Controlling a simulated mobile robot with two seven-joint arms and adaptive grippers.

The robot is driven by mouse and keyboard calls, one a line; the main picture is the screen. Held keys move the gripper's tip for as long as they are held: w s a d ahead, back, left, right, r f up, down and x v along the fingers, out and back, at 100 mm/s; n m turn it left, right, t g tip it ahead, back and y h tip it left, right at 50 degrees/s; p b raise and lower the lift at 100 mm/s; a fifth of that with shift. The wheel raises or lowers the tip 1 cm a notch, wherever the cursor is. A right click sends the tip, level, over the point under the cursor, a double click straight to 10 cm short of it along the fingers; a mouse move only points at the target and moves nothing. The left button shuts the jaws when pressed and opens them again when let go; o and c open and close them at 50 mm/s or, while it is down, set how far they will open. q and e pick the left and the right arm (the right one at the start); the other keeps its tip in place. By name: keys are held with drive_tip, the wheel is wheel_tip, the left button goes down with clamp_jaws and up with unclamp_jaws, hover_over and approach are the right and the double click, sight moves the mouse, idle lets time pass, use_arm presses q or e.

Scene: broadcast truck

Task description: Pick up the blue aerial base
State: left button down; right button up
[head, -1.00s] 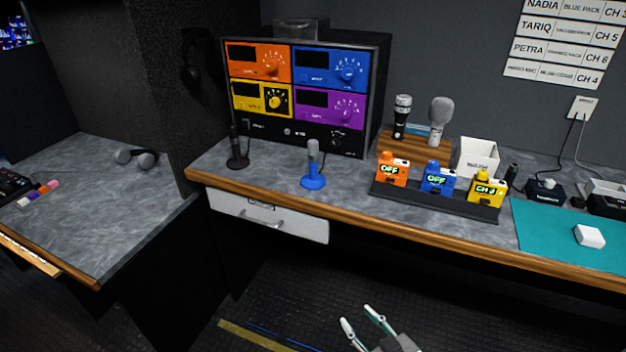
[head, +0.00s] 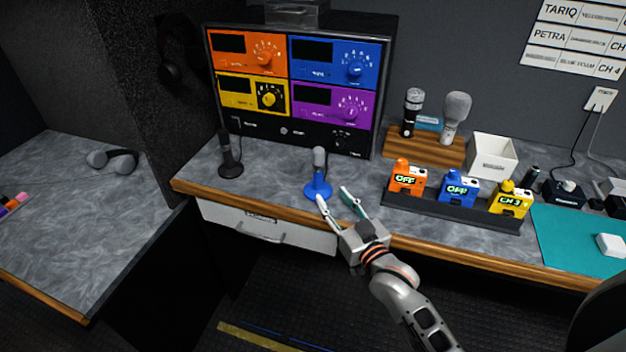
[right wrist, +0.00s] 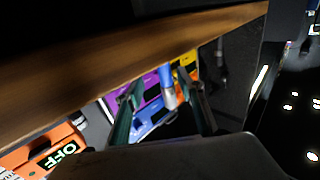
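The blue aerial base (head: 318,190) is a round blue foot with a short grey upright aerial. It stands near the counter's front edge, below the coloured panel unit. My right gripper (head: 332,196) is open and empty just in front of it, at the counter edge, fingers pointing toward it. In the right wrist view the blue aerial base (right wrist: 165,76) appears upside down, between the two spread fingers of my right gripper (right wrist: 162,88). Whether a finger touches it I cannot tell. My left gripper is not in view.
A black aerial base (head: 230,160) stands to the left. A dark rack (head: 430,205) with orange, blue and yellow packs is to the right. The counter's wooden edge (head: 250,205) and a white drawer (head: 265,228) lie in front. The panel unit (head: 300,90) is behind.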

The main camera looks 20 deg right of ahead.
sight(320, 184)
drive_tip(key=shift+w+a, duration=0.3)
drive_tip(key=shift+w, duration=0.8)
drive_tip(key=shift+w+a, duration=0.25)
drive_tip(key=shift+w, duration=0.85)
drive_tip(key=shift+w+a, duration=0.3)
drive_tip(key=shift+w, duration=0.8)
drive_tip(key=shift+r, duration=0.15)
clamp_jaws()
